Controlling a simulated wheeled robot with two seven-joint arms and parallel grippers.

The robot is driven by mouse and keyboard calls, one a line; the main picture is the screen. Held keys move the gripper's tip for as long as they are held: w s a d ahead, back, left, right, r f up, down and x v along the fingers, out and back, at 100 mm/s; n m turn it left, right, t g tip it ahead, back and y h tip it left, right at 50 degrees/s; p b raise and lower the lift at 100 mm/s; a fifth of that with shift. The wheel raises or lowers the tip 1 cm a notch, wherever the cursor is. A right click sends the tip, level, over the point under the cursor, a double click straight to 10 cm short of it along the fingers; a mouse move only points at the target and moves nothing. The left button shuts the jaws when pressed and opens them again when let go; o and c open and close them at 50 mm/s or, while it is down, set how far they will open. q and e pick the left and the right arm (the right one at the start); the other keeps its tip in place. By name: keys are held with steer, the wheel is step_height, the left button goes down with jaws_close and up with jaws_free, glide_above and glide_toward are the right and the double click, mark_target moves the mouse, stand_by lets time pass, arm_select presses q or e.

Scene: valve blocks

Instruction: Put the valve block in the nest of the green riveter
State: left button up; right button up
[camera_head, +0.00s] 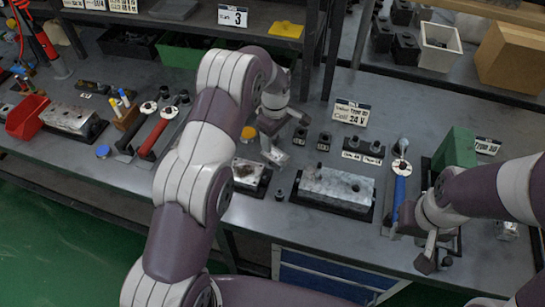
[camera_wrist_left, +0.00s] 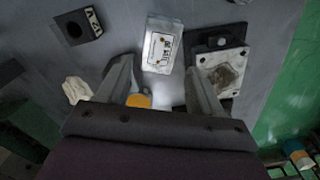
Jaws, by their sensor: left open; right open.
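A small pale metal block with a printed label, which looks like the valve block (camera_wrist_left: 162,45), lies on the bench just past my left fingertips in the left wrist view. My left gripper (camera_wrist_left: 162,82) is open, with its fingers apart and nothing between them. In the head view my left gripper (camera_head: 283,138) is low over the middle of the bench, partly hidden by my arm. The green riveter (camera_head: 456,148) stands at the right of the bench. My right gripper (camera_head: 436,250) is in front of it, and my right arm hides the nest.
A long metal block (camera_head: 337,188) sits on a black base in mid-bench. A blue-handled tool (camera_head: 400,185) stands left of the riveter. A square plate on a dark base (camera_wrist_left: 222,70) is right of the labelled block. A red bin (camera_head: 27,117) is far left.

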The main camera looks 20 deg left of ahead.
mark_target(275, 154)
arm_select(q)
step_height(275, 154, down, 2)
steer(key=shift+f, duration=0.1)
step_height(275, 154, down, 5)
steer(key=shift+d+f+p, duration=0.1)
steer(key=shift+f+p, duration=0.05)
steer(key=shift+p, duration=0.75)
steer(key=c, duration=0.3)
jaws_close()
